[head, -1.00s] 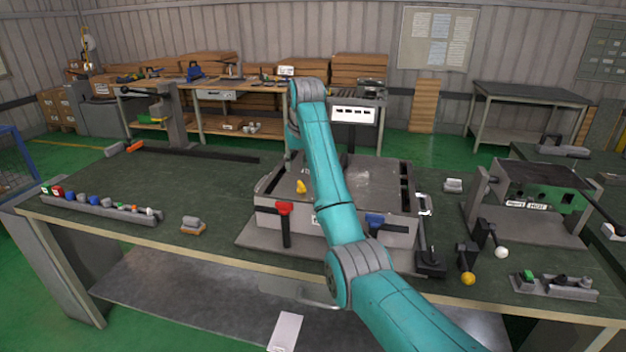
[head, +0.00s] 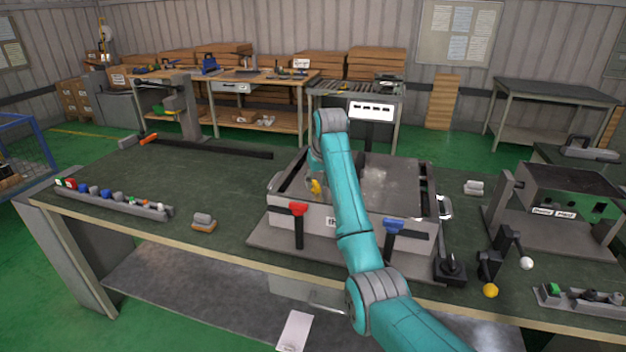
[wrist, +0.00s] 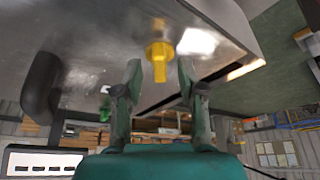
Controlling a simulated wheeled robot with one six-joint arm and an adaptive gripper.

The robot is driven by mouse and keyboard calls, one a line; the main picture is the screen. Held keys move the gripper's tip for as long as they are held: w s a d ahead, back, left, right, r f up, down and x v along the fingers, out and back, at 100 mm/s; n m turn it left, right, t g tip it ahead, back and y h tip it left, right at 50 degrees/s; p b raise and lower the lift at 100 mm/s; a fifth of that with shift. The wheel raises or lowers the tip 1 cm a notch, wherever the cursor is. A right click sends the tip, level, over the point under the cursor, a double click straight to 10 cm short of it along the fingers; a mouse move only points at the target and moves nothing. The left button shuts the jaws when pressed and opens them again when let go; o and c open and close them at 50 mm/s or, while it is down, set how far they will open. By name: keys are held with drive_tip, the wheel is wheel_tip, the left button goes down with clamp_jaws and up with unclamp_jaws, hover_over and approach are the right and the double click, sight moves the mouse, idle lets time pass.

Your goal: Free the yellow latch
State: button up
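The yellow latch (head: 315,186) is a small yellow knob on the top of the grey box (head: 285,216), near its left side. In the wrist view the yellow latch (wrist: 160,60) has a round base and a narrow handle. My gripper (wrist: 160,73) is open, with one finger on each side of the latch handle. Gaps show between the fingers and the latch, and I cannot tell whether either touches it. In the head view my arm hides most of the gripper.
A red-handled lever (head: 298,212) and a blue-handled lever (head: 394,227) stand on the box's front. A black joystick-like lever (head: 450,268) stands at its right. A rail of coloured knobs (head: 115,200) lies left. The bench between is mostly clear.

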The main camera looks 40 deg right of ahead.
drive_tip(key=shift+w+f, duration=0.1)
drive_tip(key=shift+f, duration=0.15)
clamp_jaws()
drive_tip(key=shift+n, duration=0.3)
drive_tip(key=n+y, duration=0.1)
drive_tip(key=n, duration=0.3)
drive_tip(key=shift+d+n+y, duration=0.15)
drive_tip(key=shift+n+y, duration=0.15)
drive_tip(key=shift+y, duration=0.1)
drive_tip(key=n+y, duration=0.1)
drive_tip(key=n, duration=0.1)
drive_tip(key=n+y, duration=0.1)
drive_tip(key=n, duration=0.2)
drive_tip(key=shift+n+g, duration=0.3)
drive_tip(key=shift+d, duration=0.1)
